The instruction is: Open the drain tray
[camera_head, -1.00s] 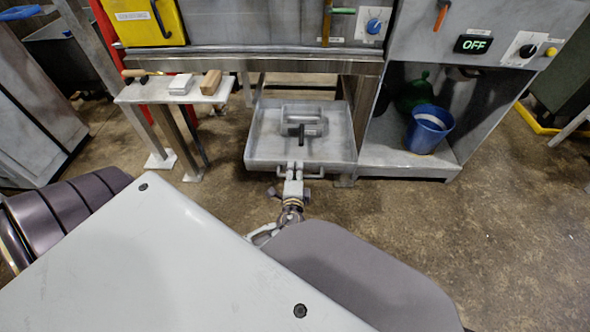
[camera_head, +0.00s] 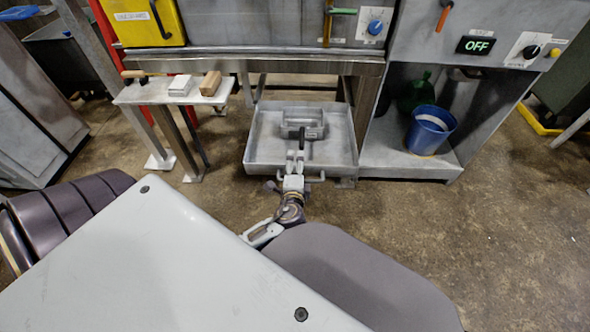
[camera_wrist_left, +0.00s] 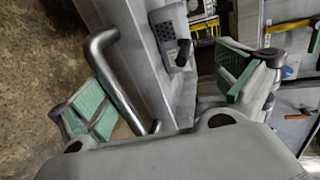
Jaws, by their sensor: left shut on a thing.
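The drain tray (camera_head: 260,150) is a shallow grey metal tray on the floor level under the machine, with a raised grey fitting (camera_head: 303,122) inside it. Its front has a curved bar handle, partly hidden by my gripper in the head view; the handle (camera_wrist_left: 119,80) shows clearly in the left wrist view. My left gripper (camera_head: 295,158) is at the middle of the tray's front, shut on the tray. In the left wrist view its green-padded fingers (camera_wrist_left: 165,88) are well apart, with the handle and front wall between them. My right gripper is out of view.
A small stand (camera_head: 150,92) with a few blocks is left of the tray. A blue bucket (camera_head: 430,130) sits in the open bay (camera_head: 395,160) on the right, under a panel reading OFF (camera_head: 475,45). The floor in front right is clear.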

